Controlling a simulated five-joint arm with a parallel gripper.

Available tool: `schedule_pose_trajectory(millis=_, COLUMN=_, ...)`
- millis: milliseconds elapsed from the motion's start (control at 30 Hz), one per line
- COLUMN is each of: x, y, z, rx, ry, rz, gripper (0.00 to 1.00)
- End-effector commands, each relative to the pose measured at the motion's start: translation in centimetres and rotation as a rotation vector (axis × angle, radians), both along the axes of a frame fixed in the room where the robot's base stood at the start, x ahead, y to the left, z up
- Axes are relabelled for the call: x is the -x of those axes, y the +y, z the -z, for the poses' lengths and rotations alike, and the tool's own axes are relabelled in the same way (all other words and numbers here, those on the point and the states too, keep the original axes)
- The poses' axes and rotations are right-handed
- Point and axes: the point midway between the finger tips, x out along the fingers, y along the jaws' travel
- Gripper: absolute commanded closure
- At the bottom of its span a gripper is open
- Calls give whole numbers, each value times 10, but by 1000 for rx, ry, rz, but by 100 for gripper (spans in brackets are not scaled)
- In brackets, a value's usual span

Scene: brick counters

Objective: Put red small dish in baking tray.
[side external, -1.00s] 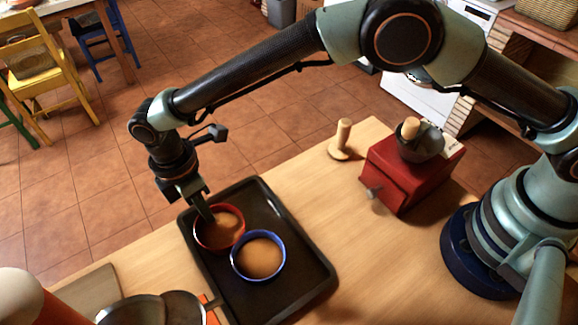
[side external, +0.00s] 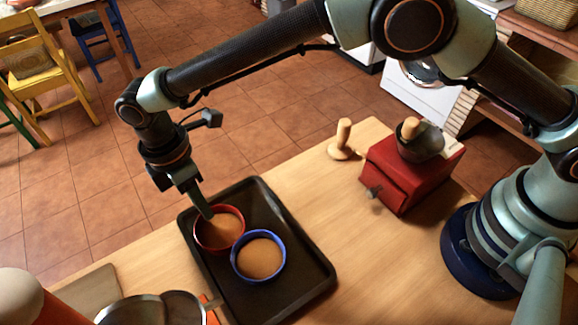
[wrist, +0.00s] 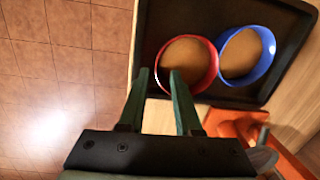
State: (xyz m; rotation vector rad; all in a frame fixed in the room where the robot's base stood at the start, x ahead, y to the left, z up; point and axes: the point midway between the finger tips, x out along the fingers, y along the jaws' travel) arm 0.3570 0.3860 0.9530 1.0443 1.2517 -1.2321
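The red small dish (side external: 226,233), with brown contents, stands upright in the dark baking tray (side external: 300,292), in its upper left part in the side view. In the wrist view the red dish (wrist: 187,62) lies just ahead of my fingertips, inside the tray (wrist: 235,101). My gripper (side external: 206,210) is at the dish's left rim. In the wrist view my gripper's (wrist: 159,72) fingers are apart, with the near rim showing between them; one tip overlaps the dish and the other is outside it. Whether either finger touches the rim I cannot tell.
A blue dish (side external: 259,257) with brown contents stands beside the red one in the tray. A red grinder (side external: 405,172) and a wooden tamper (side external: 342,140) stand at the back right. An orange-red object (wrist: 240,124) is near the tray's edge.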

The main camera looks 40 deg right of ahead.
Motion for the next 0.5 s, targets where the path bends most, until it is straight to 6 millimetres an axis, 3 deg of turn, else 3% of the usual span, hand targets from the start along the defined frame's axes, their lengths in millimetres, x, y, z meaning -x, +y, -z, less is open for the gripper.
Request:
schedule_pose_trajectory(millis=300, x=-6, y=6, z=-65, rx=-3, ry=-3, rz=0, gripper=67)
schedule_pose_trajectory(millis=500, x=-7, y=7, z=-85, rx=-1, ry=-1, rz=0, gripper=67)
